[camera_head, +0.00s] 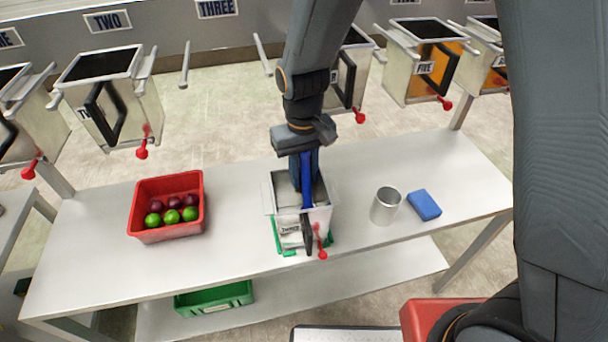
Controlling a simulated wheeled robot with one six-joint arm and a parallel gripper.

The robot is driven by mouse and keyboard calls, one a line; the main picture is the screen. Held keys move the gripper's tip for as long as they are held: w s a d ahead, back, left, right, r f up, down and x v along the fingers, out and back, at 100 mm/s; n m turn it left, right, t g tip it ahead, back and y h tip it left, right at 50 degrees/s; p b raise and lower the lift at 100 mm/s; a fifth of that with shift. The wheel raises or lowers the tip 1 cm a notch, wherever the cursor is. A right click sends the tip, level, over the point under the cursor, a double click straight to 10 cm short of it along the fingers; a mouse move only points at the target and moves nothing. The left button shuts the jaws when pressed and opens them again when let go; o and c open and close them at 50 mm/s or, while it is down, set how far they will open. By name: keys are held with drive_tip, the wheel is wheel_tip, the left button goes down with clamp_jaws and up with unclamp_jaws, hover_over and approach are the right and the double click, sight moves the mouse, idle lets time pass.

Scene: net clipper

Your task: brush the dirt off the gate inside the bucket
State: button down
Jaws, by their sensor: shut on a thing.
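My gripper (305,168) points down at the bucket's opening and is shut on a blue brush (307,185). The brush reaches down into the bucket; its lower end is hidden by the bucket's front. The gate inside and any dirt on it cannot be made out.
A red bin (142,213) of green and dark fruit stands left on the table (235,240). A metal cup (385,206) and a blue sponge (424,205) lie right. Several hanging buckets line the back. A green crate (215,299) sits below.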

sight(304, 156)
drive_tip(key=shift+r+p, duration=1.3)
drive_tip(key=shift+r, duration=1.65)
drive_tip(key=shift+r, duration=1.6)
